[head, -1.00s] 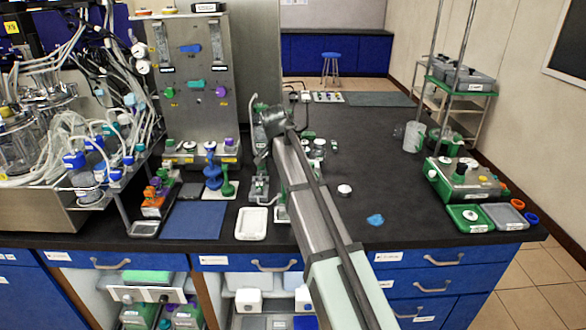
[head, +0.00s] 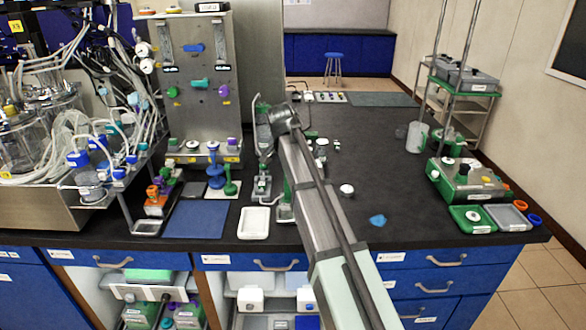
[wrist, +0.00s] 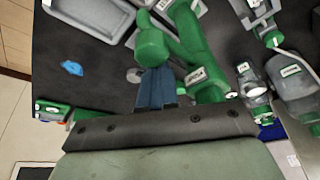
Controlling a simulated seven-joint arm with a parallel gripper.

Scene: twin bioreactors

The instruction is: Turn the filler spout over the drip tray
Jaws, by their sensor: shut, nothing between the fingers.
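The filler (head: 284,207) is green and stands on the bench, partly hidden behind my arm in the head view. In the wrist view its green body (wrist: 190,35) carries a green spout end (wrist: 151,46). My gripper (wrist: 157,76) has blue fingers, shut and empty, right beside the spout end; I cannot tell whether they touch. In the head view my gripper is hidden. A white tray, which looks like the drip tray (head: 254,222), lies left of the filler near the bench's front edge. A pale tray also shows in the wrist view (wrist: 92,14), apart from the spout end.
A blue mat (head: 196,219) lies left of the white tray. Blue and green valve-like pieces (head: 215,170) stand behind it. Clear bottles (wrist: 298,82) stand close to the filler. A blue blob (head: 377,220) and a white cap (head: 347,190) lie right of my arm, with bare bench around them.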

